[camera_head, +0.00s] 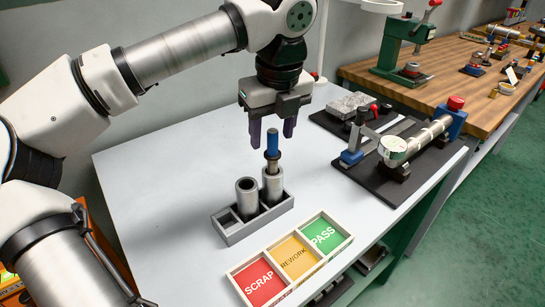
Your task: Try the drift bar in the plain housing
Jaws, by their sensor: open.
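My gripper (271,137) hangs open with its two dark fingers pointing down, above the grey rack on the table. The drift bar (272,146), with a blue upper part and a metal lower part, stands upright. Its lower end is hidden inside a metal cylindrical housing (272,184) in the right part of the rack (238,232). A second metal housing (246,198), open and hollow at the top, stands to its left. The left compartment of the rack looks empty. The fingers are around or just above the bar's top; I cannot tell whether they touch it. I cannot tell which housing is the plain one.
A tray (298,285) with red SCRAP, yellow REWORK and green PASS sections lies in front. A dark board (393,188) with a measuring fixture (392,150) stands to the right. A wooden bench (441,72) with a green press (403,50) is behind. The table's left part is clear.

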